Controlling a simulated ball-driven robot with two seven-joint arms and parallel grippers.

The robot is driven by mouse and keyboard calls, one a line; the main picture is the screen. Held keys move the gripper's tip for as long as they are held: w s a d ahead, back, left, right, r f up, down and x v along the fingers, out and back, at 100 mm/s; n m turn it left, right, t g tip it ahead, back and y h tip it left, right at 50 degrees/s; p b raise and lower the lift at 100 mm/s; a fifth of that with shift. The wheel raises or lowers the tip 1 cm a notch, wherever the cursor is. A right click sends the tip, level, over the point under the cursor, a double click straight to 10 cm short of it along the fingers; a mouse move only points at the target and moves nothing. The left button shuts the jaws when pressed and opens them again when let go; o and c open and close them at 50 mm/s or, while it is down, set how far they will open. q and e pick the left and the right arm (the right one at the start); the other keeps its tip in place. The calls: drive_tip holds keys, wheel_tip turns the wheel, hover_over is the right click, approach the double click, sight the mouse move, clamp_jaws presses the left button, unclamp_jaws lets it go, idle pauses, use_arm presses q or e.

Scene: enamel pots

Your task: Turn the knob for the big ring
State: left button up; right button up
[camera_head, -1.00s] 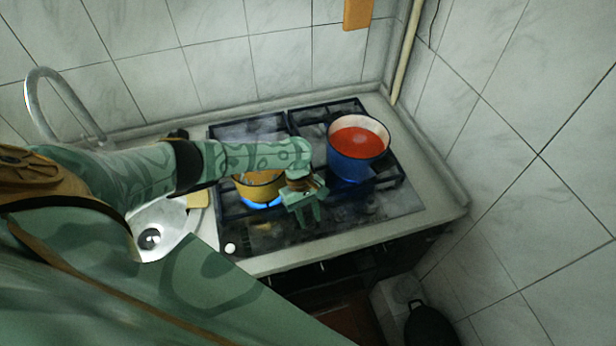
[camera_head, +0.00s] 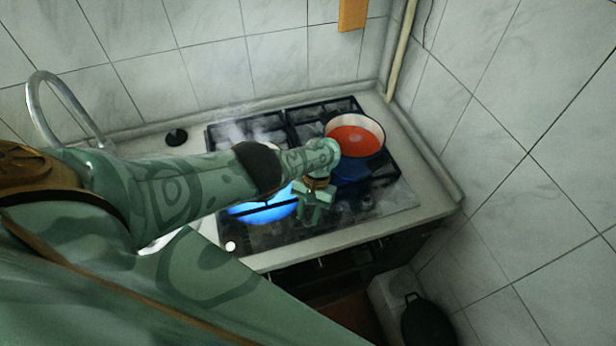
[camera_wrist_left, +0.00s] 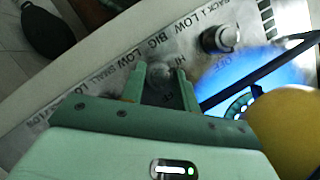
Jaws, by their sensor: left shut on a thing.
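My left gripper (camera_head: 313,213) reaches down over the front strip of the stove (camera_head: 375,213). In the left wrist view its fingers (camera_wrist_left: 160,88) are shut on a blurred knob (camera_wrist_left: 161,76) beside the word BIG on the metal panel (camera_wrist_left: 110,88). Exactly where the knob points is unclear. A wide blue flame (camera_head: 262,208) burns on the front left ring; it also shows in the left wrist view (camera_wrist_left: 243,84). Part of the yellow pot (camera_wrist_left: 288,125) shows there, but my arm hides it in the head view. My right gripper is not in view.
A blue pot with red contents (camera_head: 356,141) stands on the right of the stove. Another knob (camera_wrist_left: 220,39) sits near the word BACK. A tap (camera_head: 50,90) rises at the left. Tiled walls close the back and right.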

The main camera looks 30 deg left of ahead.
use_arm(q)
drive_tip(key=m, duration=0.2)
drive_tip(key=m+y, duration=0.1)
drive_tip(key=shift+d+m, duration=0.2)
drive_tip(key=shift+m, duration=0.2)
drive_tip(key=m+t+y+p, duration=0.1)
drive_tip(key=m+y, duration=0.1)
drive_tip(key=m, duration=0.2)
drive_tip(key=shift+r+m+p, duration=0.1)
drive_tip(key=shift+m+p, duration=0.2)
drive_tip(key=m+p, duration=0.1)
drive_tip(key=m, duration=0.1)
drive_tip(key=m+t+y+p, duration=0.1)
drive_tip(key=m, duration=0.2)
drive_tip(key=shift+s+d+t, duration=0.1)
drive_tip(key=shift+d+t, duration=0.05)
drive_tip(key=shift+t, duration=0.15)
drive_tip(key=shift+s+m+t+y+p, duration=0.1)
drive_tip(key=shift+m+t+y+p, duration=0.25)
drive_tip(key=shift+m+p, duration=0.65)
drive_tip(key=shift+m+t+y+p, duration=0.15)
drive_tip(key=shift+m+t+p, duration=0.25)
drive_tip(key=shift+m, duration=1.1)
drive_tip(key=o, duration=1)
drive_tip(key=shift+d, duration=0.1)
